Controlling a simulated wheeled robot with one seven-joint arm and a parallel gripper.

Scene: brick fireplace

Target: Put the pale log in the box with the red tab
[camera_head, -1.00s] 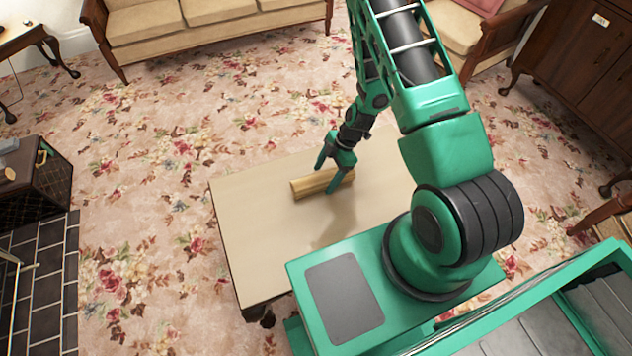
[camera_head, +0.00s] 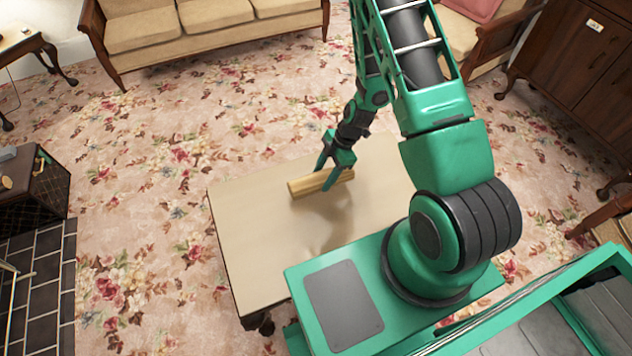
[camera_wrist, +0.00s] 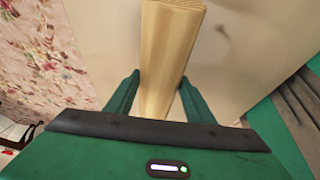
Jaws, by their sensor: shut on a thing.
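The pale log (camera_head: 308,184) is a light wooden piece over the low table. My gripper (camera_head: 329,170) is shut on it, one finger on each side. In the wrist view the log (camera_wrist: 168,50) runs lengthwise between the two green fingers (camera_wrist: 158,97). The head view does not clearly show how far the log is above the tabletop. A dark box (camera_head: 38,200) on the floor at the left edge has a wooden piece at its top; no red tab can be made out on it.
The cream tabletop (camera_head: 255,235) is otherwise clear. Dark hearth tiles (camera_head: 45,280) lie at lower left. Floral carpet (camera_head: 140,170) leaves open floor between table and box. A sofa (camera_head: 200,25) stands at the back, a dark cabinet (camera_head: 575,60) at right.

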